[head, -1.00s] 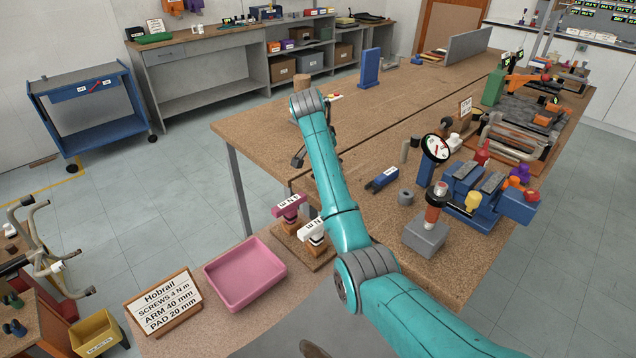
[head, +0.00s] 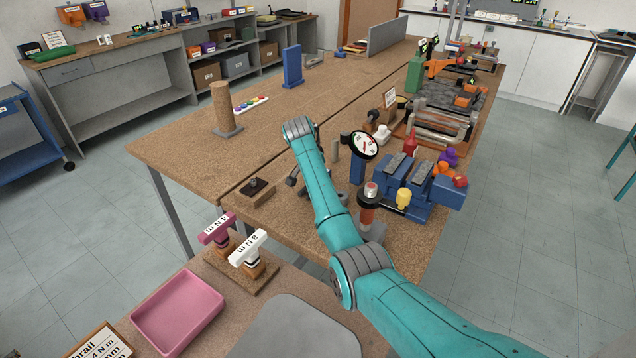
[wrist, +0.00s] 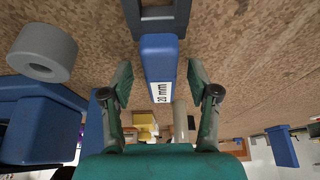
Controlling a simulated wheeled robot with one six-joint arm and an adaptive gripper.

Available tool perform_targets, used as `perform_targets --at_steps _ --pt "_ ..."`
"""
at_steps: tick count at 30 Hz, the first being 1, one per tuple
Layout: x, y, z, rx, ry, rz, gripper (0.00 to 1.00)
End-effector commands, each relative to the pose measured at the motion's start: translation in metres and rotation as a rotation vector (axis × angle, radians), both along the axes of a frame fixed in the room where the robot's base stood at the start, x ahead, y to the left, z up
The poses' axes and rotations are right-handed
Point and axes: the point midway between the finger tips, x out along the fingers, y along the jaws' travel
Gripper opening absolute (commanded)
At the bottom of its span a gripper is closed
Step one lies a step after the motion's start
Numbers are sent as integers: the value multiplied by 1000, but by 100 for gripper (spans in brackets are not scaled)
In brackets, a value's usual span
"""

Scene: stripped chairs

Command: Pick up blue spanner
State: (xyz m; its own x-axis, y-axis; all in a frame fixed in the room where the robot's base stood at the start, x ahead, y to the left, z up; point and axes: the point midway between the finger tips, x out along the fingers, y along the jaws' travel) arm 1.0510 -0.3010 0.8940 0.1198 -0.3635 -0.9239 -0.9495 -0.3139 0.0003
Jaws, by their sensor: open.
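The blue spanner (wrist: 159,58) lies on the cork-brown bench top in the wrist view, with a white "20 mm" label and a dark forked end at the top of the picture. My gripper (wrist: 160,78) is open, with one finger on each side of the blue handle and a gap on both sides. I cannot tell how far the fingertips are above the bench. In the head view my arm hides the spanner, and the gripper's fingers are not clearly seen.
A grey ring (wrist: 42,52) stands left of the spanner in the wrist view. The blue vise (head: 405,185) and a dial gauge (head: 364,145) stand right of my arm in the head view. A brown post (head: 222,108) stands left. The bench (head: 300,95) beyond is mostly clear.

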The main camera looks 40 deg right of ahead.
Motion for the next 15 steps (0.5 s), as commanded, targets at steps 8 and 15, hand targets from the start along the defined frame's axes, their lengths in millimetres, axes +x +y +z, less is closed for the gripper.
perform_targets --at_steps 8,15 --pt "0 0 -1 0 0 0 53" --pt "0 0 -1 0 0 0 0"
